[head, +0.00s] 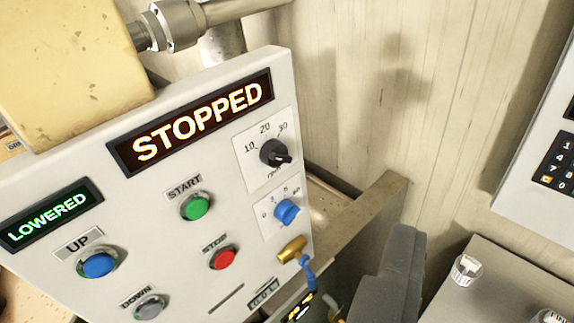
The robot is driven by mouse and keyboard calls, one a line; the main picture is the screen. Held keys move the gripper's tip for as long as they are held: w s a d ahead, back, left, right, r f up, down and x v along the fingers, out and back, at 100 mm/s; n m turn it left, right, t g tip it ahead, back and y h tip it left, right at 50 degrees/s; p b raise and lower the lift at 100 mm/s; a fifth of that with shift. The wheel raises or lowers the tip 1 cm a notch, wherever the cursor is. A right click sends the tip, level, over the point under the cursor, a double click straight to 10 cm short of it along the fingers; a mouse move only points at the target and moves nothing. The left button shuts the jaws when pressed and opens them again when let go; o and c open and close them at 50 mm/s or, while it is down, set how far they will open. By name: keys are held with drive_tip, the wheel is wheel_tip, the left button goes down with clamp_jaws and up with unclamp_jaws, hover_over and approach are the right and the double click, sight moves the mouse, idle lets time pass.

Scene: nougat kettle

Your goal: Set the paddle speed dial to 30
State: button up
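The paddle speed dial (275,153) is a black knob on a white plate marked 10, 20, 30 and rpm, at the upper right of the panel. Its light mark appears to be at the lower right of the knob, away from the numbers; the exact setting is hard to read. My gripper (398,265) shows as a dark grey part at the lower right, in front of the wall and clear of the dial. Only one side of it shows, so its opening is hidden.
The tilted white panel (215,105) has a STOPPED display (190,122), a LOWERED display (51,216), a green START button (197,206), a red STOP button (223,258), a blue knob (286,211) and a brass fitting (291,249). A keypad box (524,205) is at right.

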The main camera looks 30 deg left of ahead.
drive_tip(key=w+a+f+n+g+y, duration=0.2)
drive_tip(key=w+a+f+g+y, duration=0.3)
drive_tip(key=w+f, duration=0.45)
drive_tip(key=n+g+y, duration=0.4)
drive_tip(key=y, duration=0.8)
approach(283, 161)
drive_tip(key=p+x, duration=0.1)
drive_tip(key=x, duration=0.8)
drive_tip(key=shift+w+a, duration=0.1)
drive_tip(key=shift+a, duration=0.1)
drive_tip(key=shift+c, duration=0.3)
